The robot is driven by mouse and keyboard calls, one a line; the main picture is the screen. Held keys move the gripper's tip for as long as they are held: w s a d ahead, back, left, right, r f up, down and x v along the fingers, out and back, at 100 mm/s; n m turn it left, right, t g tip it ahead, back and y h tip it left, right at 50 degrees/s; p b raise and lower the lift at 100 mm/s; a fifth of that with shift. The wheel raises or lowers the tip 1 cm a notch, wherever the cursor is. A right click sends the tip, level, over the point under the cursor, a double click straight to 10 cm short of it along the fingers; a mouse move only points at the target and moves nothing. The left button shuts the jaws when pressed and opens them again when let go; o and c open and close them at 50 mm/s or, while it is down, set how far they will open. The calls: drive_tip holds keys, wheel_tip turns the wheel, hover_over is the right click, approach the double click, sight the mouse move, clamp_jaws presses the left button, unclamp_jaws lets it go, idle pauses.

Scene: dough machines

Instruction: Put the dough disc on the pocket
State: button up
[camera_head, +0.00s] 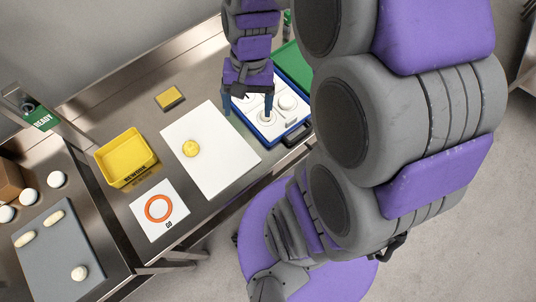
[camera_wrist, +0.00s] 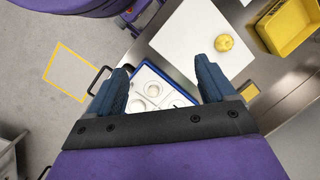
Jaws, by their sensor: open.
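A blue-rimmed tray (camera_head: 274,140) with a white insert lies on the steel table, right of the white sheet. The insert has several round pockets; one pocket (camera_head: 287,102) shows at its right. A pale round shape (camera_head: 266,117) sits near the right finger; I cannot tell whether it is a dough disc or a bare pocket. The wrist view shows a round pocket (camera_wrist: 153,90) between the fingers. A yellow, round, lumpy piece (camera_head: 191,148) lies on the white sheet. My gripper (camera_head: 248,108) is open above the tray, its fingers apart with nothing seen between them.
The white sheet (camera_head: 225,165) lies left of the tray. A grey board (camera_head: 58,250) with pale dough pieces is at lower left.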

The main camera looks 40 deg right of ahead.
drive_tip(key=s+a+n+h, duration=0.1)
drive_tip(key=s+a+n, duration=0.1)
drive_tip(key=s, duration=0.5)
drive_tip(key=s+a+r+n+h, duration=0.1)
drive_tip(key=s+a+n, duration=0.1)
drive_tip(key=s+n, duration=0.2)
drive_tip(key=s, duration=0.3)
drive_tip(key=shift+r+n, duration=0.25)
drive_tip(key=shift+n, duration=0.15)
drive_tip(key=shift+a+f, duration=0.1)
drive_tip(key=shift+f+b, duration=0.5)
drive_tip(key=shift+b, duration=0.1)
